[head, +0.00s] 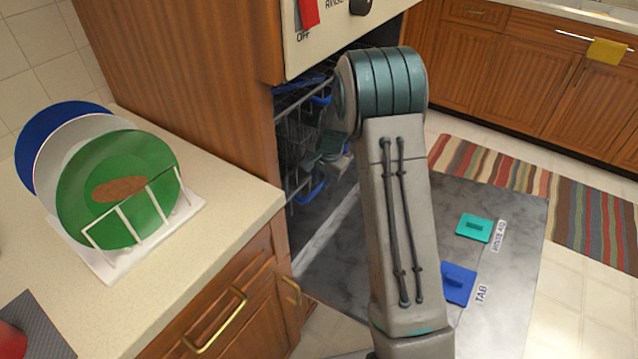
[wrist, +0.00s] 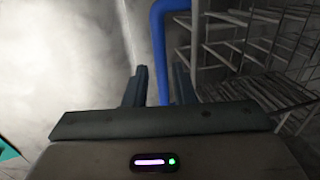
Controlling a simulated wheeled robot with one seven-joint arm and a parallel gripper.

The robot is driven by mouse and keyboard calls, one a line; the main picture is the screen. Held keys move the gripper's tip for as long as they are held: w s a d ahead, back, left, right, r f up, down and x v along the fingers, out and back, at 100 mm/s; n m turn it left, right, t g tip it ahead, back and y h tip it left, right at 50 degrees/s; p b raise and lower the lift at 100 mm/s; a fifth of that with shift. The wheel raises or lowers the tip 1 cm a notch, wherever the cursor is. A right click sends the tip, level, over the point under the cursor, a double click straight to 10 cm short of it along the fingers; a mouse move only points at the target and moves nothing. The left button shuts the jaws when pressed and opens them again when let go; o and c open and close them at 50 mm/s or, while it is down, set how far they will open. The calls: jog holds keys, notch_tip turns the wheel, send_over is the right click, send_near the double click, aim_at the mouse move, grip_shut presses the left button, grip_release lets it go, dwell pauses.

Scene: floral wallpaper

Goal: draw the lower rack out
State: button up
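The dishwasher's lower rack (head: 290,180) is a grey wire basket with a blue front handle (head: 316,190), inside the machine behind the folded-down door (head: 330,250). In the wrist view the rack's wires (wrist: 240,50) fill the right side, and the blue handle (wrist: 158,50) runs down between my fingers. My gripper (head: 338,160) is at the rack's front, partly hidden behind my arm in the head view. In the wrist view my gripper (wrist: 160,80) has its fingers apart, one on each side of the handle. A small gap shows between the handle and the left finger.
The upper rack (head: 290,98) with blue parts sits above. The open door carries a teal piece (head: 474,228) and a blue tab (head: 459,282). A counter with a plate stand (head: 110,265) is at left. A striped rug (head: 590,215) lies at right.

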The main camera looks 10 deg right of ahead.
jog(key=shift+w+a+f, duration=0.1)
jog(key=shift+a+f, duration=0.1)
jog(key=shift+f, duration=0.7)
grip_shut()
